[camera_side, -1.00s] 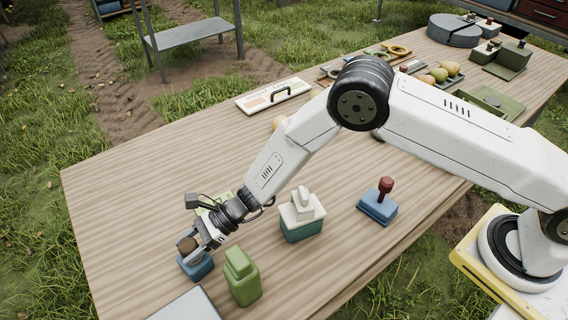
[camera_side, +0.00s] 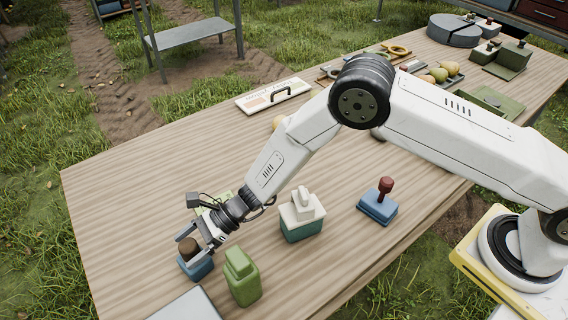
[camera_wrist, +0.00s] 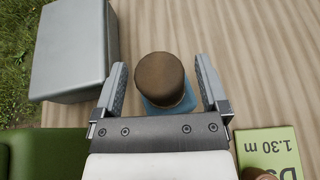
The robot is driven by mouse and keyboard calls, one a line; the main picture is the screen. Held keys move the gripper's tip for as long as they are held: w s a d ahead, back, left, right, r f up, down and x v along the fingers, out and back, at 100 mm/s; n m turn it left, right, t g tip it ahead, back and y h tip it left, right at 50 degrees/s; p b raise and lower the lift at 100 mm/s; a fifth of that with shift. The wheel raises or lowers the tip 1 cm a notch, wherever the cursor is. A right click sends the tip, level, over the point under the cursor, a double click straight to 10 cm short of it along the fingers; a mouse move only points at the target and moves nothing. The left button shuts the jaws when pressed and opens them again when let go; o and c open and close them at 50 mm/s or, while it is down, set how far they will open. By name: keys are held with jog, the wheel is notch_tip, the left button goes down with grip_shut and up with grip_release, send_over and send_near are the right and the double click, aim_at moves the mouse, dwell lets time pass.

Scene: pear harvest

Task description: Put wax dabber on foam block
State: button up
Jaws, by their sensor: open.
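A brown, round-topped piece, apparently the wax dabber (camera_side: 189,249), stands upright on a blue block, apparently the foam block (camera_side: 198,269), at the table's near left. In the wrist view the brown top (camera_wrist: 160,78) sits between my fingers, with the blue block (camera_wrist: 172,112) partly hidden below it. My gripper (camera_side: 185,244) is open around the brown piece. The wrist view shows a gap between each finger of my gripper (camera_wrist: 160,72) and its sides.
A green container (camera_side: 242,279) stands close to the right, and a grey box (camera_side: 186,305) lies in front. A white-and-green case (camera_side: 301,217) and a blue-based, red-handled tool (camera_side: 379,203) stand further right. A green card (camera_wrist: 268,152) lies nearby. The table's left part is clear.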

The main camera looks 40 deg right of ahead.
jog(key=v, duration=1.1)
jog(key=shift+d+r, duration=0.15)
jog(key=shift+d, duration=0.25)
jog(key=s+d+r+n+h, duration=0.1)
jog(key=s+d+n+h, duration=0.1)
jog(key=d+n, duration=0.1)
jog(key=s+d+r+n+g+h, duration=0.1)
jog(key=s+d+r+n+h, duration=0.1)
jog(key=d, duration=0.4)
jog(key=s+d+r+n+g+h, duration=0.1)
jog(key=s+d+r+n+h, duration=0.1)
jog(key=s+d+n+h, duration=0.1)
jog(key=shift+s+d+r+n, duration=0.1)
jog(key=shift+s+d+n, duration=0.15)
jog(key=shift+d, duration=0.35)
jog(key=shift+s+d+r+n, duration=0.15)
jog(key=shift+d+n, duration=0.2)
jog(key=shift+d, duration=0.25)
jog(key=s+d+r+n+t+h, duration=0.1)
jog(key=s+d+r+n+h, duration=0.1)
jog(key=d+n, duration=0.3)
jog(key=s+d+r+n+t+h, duration=0.2)
jog(key=s+d+r+n+h, duration=0.1)
jog(key=d, duration=0.7)
jog(key=shift+s+d+r+n+t+h, duration=0.2)
jog(key=shift+s+r+n+t+h, duration=0.1)
jog(key=shift+s+n+h, duration=0.5)
jog(key=shift+w, duration=0.25)
